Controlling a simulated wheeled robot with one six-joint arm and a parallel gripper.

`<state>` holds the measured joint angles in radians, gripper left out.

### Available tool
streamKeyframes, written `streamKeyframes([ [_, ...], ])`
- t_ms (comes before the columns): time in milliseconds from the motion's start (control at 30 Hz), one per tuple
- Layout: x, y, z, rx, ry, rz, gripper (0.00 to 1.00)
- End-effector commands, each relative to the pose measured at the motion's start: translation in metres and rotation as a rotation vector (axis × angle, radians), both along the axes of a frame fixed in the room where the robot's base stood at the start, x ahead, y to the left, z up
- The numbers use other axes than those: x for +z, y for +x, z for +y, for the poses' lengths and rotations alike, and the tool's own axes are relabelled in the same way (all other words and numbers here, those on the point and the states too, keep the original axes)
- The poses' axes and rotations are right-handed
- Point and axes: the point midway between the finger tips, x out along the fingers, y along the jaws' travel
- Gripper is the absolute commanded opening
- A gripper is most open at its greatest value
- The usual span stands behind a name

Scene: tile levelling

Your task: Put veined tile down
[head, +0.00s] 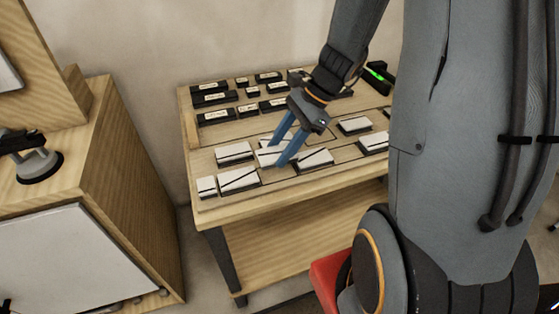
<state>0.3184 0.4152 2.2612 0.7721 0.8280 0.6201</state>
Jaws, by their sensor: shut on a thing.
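My gripper (278,154), with two blue fingers, is low over the front half of the wooden table (290,196). It is shut on a pale tile, the veined tile (266,159), whose surface is partly hidden by the fingers. The tile is among other white tiles on dark bases, at or just above the tabletop; I cannot tell whether it touches. Neighbouring tiles with dark lines lie at its left (234,152), front left (238,179) and right (316,158). Another tile (272,139) shows partly behind the fingers.
A small tile (206,187) lies at the front left corner. Two more tiles lie right, one (354,125) behind the other (375,142). Several black labelled blocks (216,116) stand in rows at the back. A black device with a green light (374,74) stands back right. A wooden cabinet (130,190) stands left.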

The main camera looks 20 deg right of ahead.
Motion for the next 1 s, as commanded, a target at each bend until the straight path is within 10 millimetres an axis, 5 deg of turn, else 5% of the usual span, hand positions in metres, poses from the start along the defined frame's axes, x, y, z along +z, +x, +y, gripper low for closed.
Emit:
streamKeyframes([
  [433, -0.045, 0.0, 0.001, 0.004, 0.0, 0.001, 0.19],
  [800, -0.05, 0.0, 0.001, 0.004, -0.001, 0.0, 0.19],
  [833, -0.05, 0.0, 0.001, 0.004, -0.001, -0.001, 0.45],
  [933, -0.05, 0.0, 0.001, 0.004, -0.001, -0.001, 0.62],
  [1000, -0.05, 0.0, 0.001, 0.004, -0.001, -0.001, 0.62],
])
